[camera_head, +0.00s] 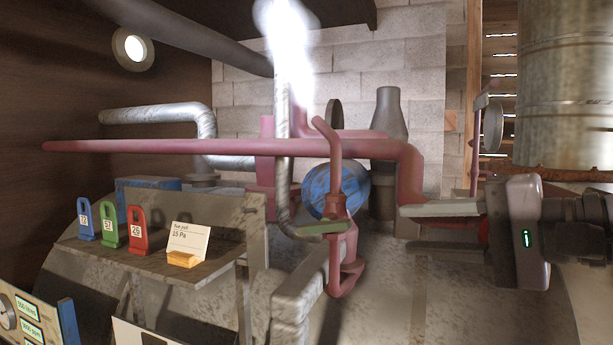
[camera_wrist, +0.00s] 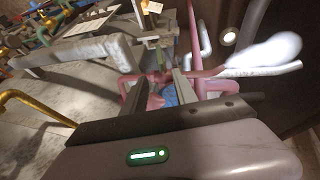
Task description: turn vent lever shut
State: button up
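A steel vent pipe (camera_head: 283,130) stands upright left of centre, with white steam (camera_head: 287,35) pouring from its top. A clear gap separates the fingertips from the bracket.
A long pink pipe (camera_head: 200,147) crosses above the lever and bends down near my gripper. A blue drum (camera_head: 325,190) sits behind the bracket. A shelf (camera_head: 150,264) at left holds blue, green and red numbered tags and a card (camera_head: 188,241). A grey beam (camera_head: 300,300) runs below.

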aim_at(323, 223)
jog(key=p+x, duration=0.4)
jog(key=x, duration=1.3)
jog(key=shift+w+a, duration=0.15)
grip_shut()
jog(key=shift+f, duration=0.1)
